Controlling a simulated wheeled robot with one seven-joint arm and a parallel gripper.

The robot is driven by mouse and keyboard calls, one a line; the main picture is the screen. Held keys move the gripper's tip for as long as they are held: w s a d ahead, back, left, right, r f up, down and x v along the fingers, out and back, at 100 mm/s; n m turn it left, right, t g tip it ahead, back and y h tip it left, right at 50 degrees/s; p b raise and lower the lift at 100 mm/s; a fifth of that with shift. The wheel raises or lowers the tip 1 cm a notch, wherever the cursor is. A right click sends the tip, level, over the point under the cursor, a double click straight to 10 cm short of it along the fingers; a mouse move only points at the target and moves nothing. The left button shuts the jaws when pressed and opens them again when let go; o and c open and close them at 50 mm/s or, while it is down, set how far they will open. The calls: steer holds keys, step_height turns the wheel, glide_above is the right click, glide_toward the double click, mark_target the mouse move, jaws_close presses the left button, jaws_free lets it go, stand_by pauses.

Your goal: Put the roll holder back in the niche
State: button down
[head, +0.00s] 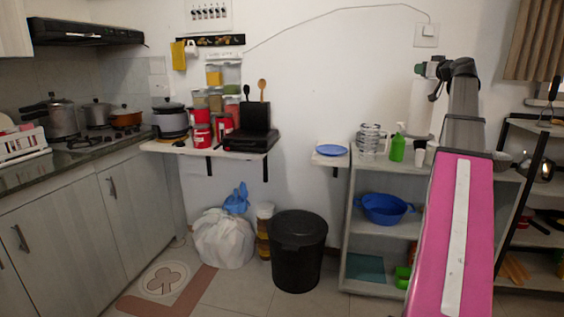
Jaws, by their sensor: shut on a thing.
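A white roll (421,107), which looks like the roll holder, stands upright at the right, above the top of the grey shelf unit (345,215). My gripper (433,93) is at the roll's upper right side and is shut on it. The fingers are small and partly hidden, so the exact grip is unclear. I cannot tell whether the roll's base touches the shelf top. No niche is clearly identifiable; the shelf unit has open compartments below its top.
My pink arm covers the shelf's right part. Stacked glasses (372,138), a green bottle (397,148) and a cup (420,152) stand near the roll. A blue plate (332,150) lies on a small wall shelf. A blue basin (384,208) sits in a compartment. A black bin (298,250) stands left.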

steer(key=w+a+f+m+h, duration=0.1)
steer(key=a+f+h, duration=0.1)
steer(key=a+f, duration=1.1)
steer(key=w+a+f+m+h, duration=0.2)
steer(key=a+f, duration=1.2)
steer(key=a, duration=0.7)
steer(key=shift+m+t+h, duration=0.3)
steer(key=shift+t+h, duration=0.1)
steer(key=shift+h, duration=0.4)
steer(key=shift+d, duration=0.1)
